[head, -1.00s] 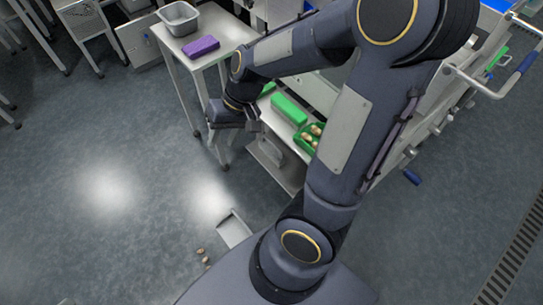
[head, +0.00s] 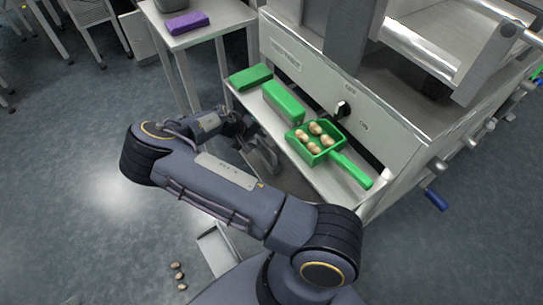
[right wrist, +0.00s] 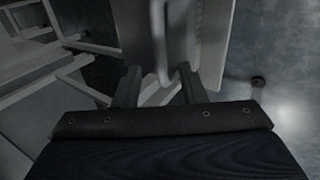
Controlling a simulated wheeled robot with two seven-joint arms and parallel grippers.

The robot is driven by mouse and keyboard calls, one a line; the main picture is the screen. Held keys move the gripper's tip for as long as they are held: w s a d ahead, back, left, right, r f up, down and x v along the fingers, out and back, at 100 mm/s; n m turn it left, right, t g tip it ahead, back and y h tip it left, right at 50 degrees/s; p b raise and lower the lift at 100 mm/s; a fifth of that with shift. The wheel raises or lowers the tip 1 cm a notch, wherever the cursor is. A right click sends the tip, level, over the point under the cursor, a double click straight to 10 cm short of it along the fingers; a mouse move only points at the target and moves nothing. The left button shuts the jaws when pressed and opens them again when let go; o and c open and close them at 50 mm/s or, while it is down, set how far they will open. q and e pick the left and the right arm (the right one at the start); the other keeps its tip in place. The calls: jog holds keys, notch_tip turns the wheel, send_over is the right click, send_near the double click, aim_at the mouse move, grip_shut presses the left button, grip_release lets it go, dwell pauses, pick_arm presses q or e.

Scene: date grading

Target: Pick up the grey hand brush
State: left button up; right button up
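A pale grey upright bar with a rounded lower end (right wrist: 160,45) shows beyond and between my right fingers in the right wrist view. It may be the grey hand brush's handle; I cannot tell for sure, and no bristles show. My right gripper (right wrist: 158,84) is open, its two fingers apart with nothing visibly clamped. In the head view my right gripper (head: 262,158) is low beside the machine's front shelf, partly behind my own arm. My left gripper is not in view.
The machine's shelf (head: 322,182) holds green blocks (head: 284,103) and a green scoop (head: 349,168) with several dates. A side table (head: 215,28) bears a purple block (head: 187,23). A pale dustpan-like tray (head: 213,243) and several dates (head: 178,273) lie on the floor.

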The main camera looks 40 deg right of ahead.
aim_at(264, 144)
jog(key=b+x, duration=0.2)
jog(key=x, duration=0.5)
jog(key=shift+s, duration=0.15)
jog(key=shift+a, duration=0.1)
grip_shut()
